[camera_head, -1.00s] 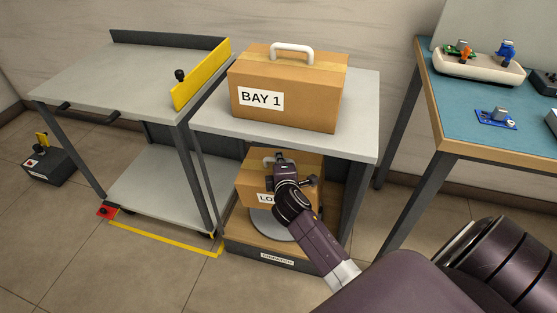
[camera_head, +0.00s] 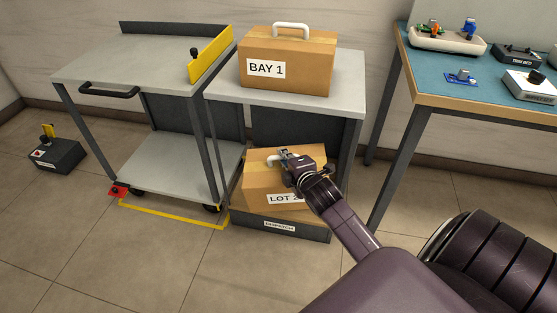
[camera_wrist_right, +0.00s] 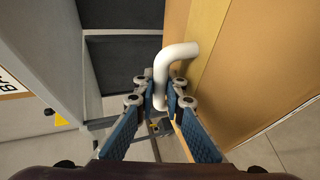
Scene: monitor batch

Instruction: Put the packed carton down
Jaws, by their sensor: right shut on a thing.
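The brown carton marked LOT (camera_head: 262,182), partly hidden by my arm, is at the lower front of the grey stand in the head view. My right gripper (camera_head: 285,156) is over its top and shut on its white handle. The right wrist view shows the handle (camera_wrist_right: 178,54) between the blue fingers of the gripper (camera_wrist_right: 160,100), with the carton's side (camera_wrist_right: 265,70) to the right. The dark dispatch base (camera_head: 300,231) is below the carton. I cannot tell whether the carton touches it. My left gripper is not in view.
A carton marked BAY 1 (camera_head: 308,70) stands on the grey stand's top (camera_head: 345,88). A grey cart (camera_head: 130,70) with a yellow flap (camera_head: 211,55) is to the left. A blue-topped workbench (camera_head: 430,78) is at the right. A dark box (camera_head: 55,156) sits on the floor at far left.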

